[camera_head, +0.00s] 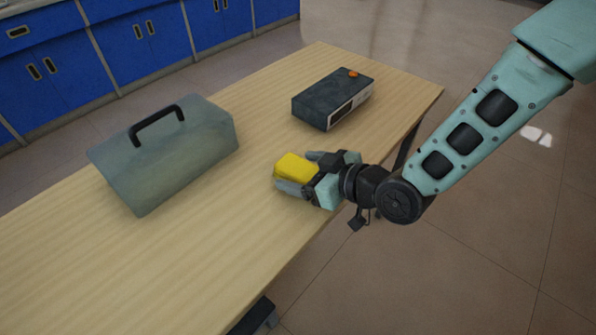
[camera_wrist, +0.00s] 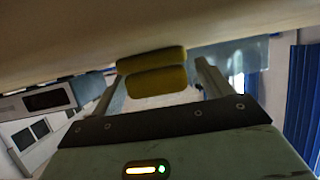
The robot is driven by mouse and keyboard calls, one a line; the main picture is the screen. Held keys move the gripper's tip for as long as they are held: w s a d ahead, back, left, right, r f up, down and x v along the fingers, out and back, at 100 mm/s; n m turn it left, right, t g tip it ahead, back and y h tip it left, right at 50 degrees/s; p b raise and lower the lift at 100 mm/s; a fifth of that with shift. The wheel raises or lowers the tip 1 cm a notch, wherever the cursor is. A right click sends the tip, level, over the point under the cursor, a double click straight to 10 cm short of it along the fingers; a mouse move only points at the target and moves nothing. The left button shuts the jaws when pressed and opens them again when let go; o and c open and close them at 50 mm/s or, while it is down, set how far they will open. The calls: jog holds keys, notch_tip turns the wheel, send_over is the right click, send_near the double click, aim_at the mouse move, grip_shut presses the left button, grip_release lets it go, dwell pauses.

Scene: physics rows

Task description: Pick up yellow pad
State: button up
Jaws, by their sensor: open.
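The yellow pad (camera_head: 294,165) is a small rounded block near the right-hand edge of the wooden table (camera_head: 230,262). My gripper (camera_head: 302,172) is low over the table and reaches in from the right, with one finger on either side of the pad. In the wrist view the yellow pad (camera_wrist: 155,82) sits between the two fingers of my gripper (camera_wrist: 155,85), with a small gap showing on each side. The jaws are open. The pad's underside is hidden.
A grey-green toolbox (camera_head: 165,160) with a black handle stands on the table to the left. A dark box-shaped device (camera_head: 325,102) with an orange knob stands farther back. Blue cabinets (camera_head: 140,45) line the wall. The front of the table is clear.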

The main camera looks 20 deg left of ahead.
aim_at(298, 166)
jog(key=shift+w+a+f, duration=0.2)
jog(key=shift+a+f, duration=0.05)
jog(key=shift+a, duration=0.4)
jog(key=c, duration=1.1)
jog(key=shift+r, duration=0.1)
notch_tip(298, 166, up, 10)
jog(key=shift+f+p, duration=0.1)
jog(key=shift+p, duration=0.45)
